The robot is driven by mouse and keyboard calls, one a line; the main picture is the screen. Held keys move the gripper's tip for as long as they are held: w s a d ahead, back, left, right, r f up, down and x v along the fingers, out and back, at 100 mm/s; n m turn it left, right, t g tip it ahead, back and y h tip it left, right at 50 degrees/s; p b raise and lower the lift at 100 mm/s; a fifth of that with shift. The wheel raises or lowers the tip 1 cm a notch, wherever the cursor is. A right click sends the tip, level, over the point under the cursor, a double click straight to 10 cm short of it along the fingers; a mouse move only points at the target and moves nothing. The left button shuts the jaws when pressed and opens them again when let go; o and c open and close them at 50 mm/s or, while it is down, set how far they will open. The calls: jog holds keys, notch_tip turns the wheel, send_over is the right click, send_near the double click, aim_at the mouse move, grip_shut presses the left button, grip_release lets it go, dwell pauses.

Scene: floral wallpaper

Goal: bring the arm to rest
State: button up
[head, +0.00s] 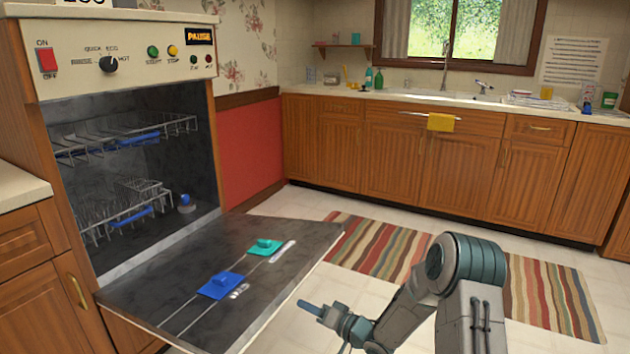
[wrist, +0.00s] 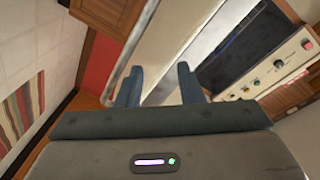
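My gripper (head: 318,311) is at the end of my folded arm, low in the head view, just right of the lowered dishwasher door's near corner. In the wrist view my gripper (wrist: 158,76) shows two blue-grey fingers spread apart, with nothing between them. The dishwasher door (head: 190,270) lies open, with a blue piece (head: 221,285) and a green piece (head: 263,247) on its inner face. How far my gripper is from the door I cannot tell exactly.
The dishwasher's upper rack (head: 125,135) and lower rack (head: 110,205) sit inside its cavity. A striped rug (head: 400,255) covers the floor behind my arm. Wooden cabinets (head: 400,160) with a sink line the back wall. Tiled floor is free around the rug.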

jog(key=d+r+h+p, duration=0.4)
jog(key=r, duration=0.4)
jog(key=d+r+h+p, duration=0.4)
jog(key=r+p, duration=0.1)
jog(key=r, duration=0.4)
jog(key=s+d+r+g+h+p, duration=0.1)
jog(key=s+d+r+h+p, duration=0.25)
jog(key=r, duration=0.25)
jog(key=s+d+r+h+p, duration=0.2)
jog(key=s+d+r+p, duration=0.15)
jog(key=r, duration=0.35)
jog(key=s+r+g+p, duration=0.2)
jog(key=s+r, duration=0.3)
jog(key=s, duration=0.3)
jog(key=s+r+g+p, duration=0.2)
jog(key=s+r+p, duration=0.3)
jog(key=s, duration=0.4)
jog(key=s+d+r+g+p, duration=0.1)
jog(key=s+r+p, duration=0.3)
jog(key=s, duration=0.5)
jog(key=shift+s+r+g, duration=0.15)
jog(key=shift+r+g, duration=0.55)
jog(key=shift+r, duration=0.25)
jog(key=shift+h, duration=0.25)
